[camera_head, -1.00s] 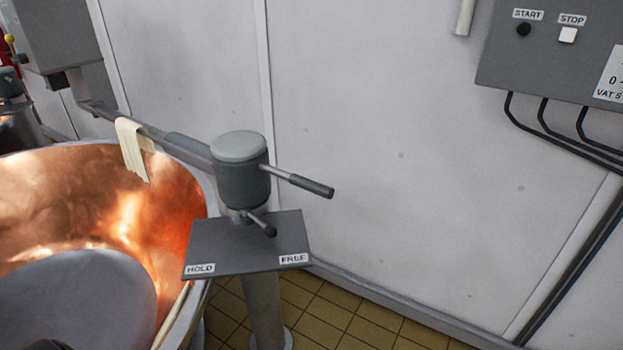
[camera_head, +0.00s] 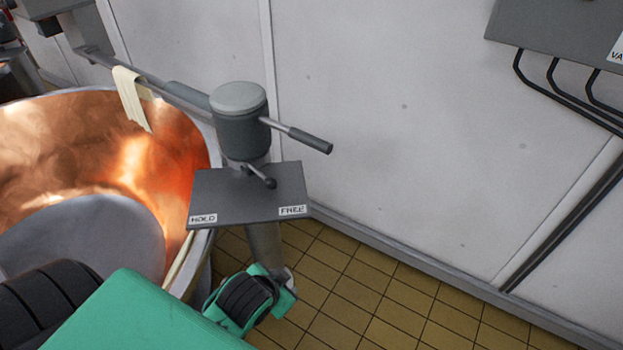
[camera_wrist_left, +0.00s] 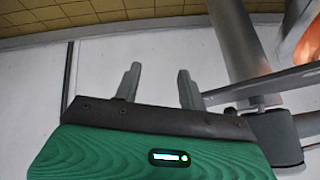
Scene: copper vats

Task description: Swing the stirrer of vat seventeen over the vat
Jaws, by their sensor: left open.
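A grey post carries a round swivel head (camera_head: 239,122) with a handle (camera_head: 310,140) sticking out right. The stirrer's long arm (camera_head: 150,80) runs from the head to the upper left, along the back of the copper vat (camera_head: 150,165). Below the head, a plate (camera_head: 245,193) is marked HOLD and FREE; its small lever (camera_head: 262,178) points nearer FREE. My left arm's green wrist is low beside the post in the head view; its fingers are hidden there. In the left wrist view my left gripper (camera_wrist_left: 158,85) is open and empty, beside the plate and head. My right gripper is not shown.
A pale cloth (camera_head: 131,98) hangs over the stirrer arm. A grey control box (camera_head: 570,40) with cables is on the white wall at upper right. The tiled floor (camera_head: 400,300) right of the post is clear.

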